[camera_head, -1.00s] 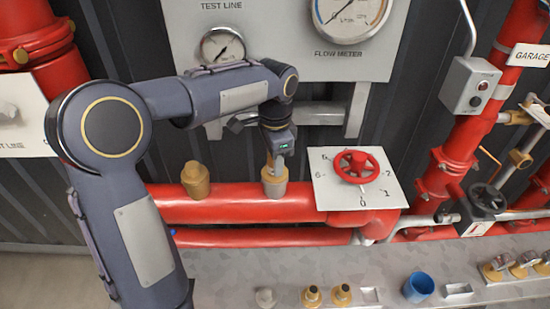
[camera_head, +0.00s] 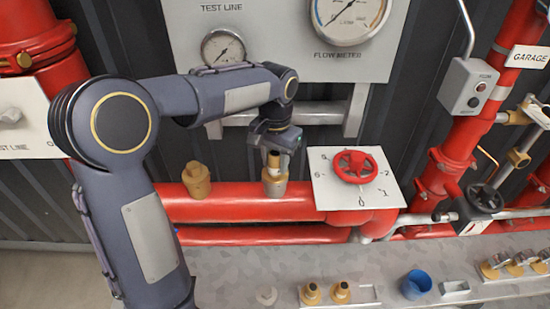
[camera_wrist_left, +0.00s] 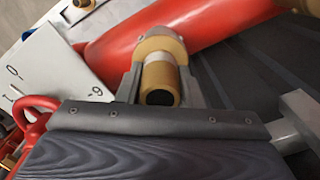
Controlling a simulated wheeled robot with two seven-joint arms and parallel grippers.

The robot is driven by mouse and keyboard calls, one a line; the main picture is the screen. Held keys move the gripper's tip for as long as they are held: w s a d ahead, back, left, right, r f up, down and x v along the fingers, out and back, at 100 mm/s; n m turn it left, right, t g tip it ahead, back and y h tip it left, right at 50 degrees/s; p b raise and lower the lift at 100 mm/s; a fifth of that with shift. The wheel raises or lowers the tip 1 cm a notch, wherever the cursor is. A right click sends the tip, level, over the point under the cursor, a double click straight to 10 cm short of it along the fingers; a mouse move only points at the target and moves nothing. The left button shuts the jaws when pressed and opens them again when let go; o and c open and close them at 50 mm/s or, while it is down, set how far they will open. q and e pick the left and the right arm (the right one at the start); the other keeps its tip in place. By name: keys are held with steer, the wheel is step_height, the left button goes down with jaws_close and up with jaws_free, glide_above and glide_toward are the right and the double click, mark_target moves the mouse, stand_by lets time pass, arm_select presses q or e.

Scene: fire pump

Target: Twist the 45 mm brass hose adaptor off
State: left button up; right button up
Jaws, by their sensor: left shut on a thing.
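The brass adaptor (camera_head: 274,161) stands upright on the right-hand outlet (camera_head: 275,188) of the red pipe. My left gripper (camera_head: 273,170) is shut on it, reaching across from the left. In the left wrist view the gripper's two grey fingers (camera_wrist_left: 160,88) lie on either side of the brass cylinder (camera_wrist_left: 160,72), with its dark open end facing the camera and a wider brass collar behind it. I cannot tell whether the adaptor has come loose from the outlet. My right gripper is not in view.
A second brass fitting (camera_head: 197,181) stands on the pipe to the left. The red handwheel (camera_head: 355,167) on its white dial plate is close on the right. The bench (camera_head: 225,270) below holds brass fittings (camera_head: 311,293) and a blue cup (camera_head: 417,284).

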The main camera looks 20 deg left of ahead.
arm_select(q)
steer(key=shift+r+p, duration=2.75)
steer(key=shift+r, duration=0.35)
steer(key=shift+f, duration=0.1)
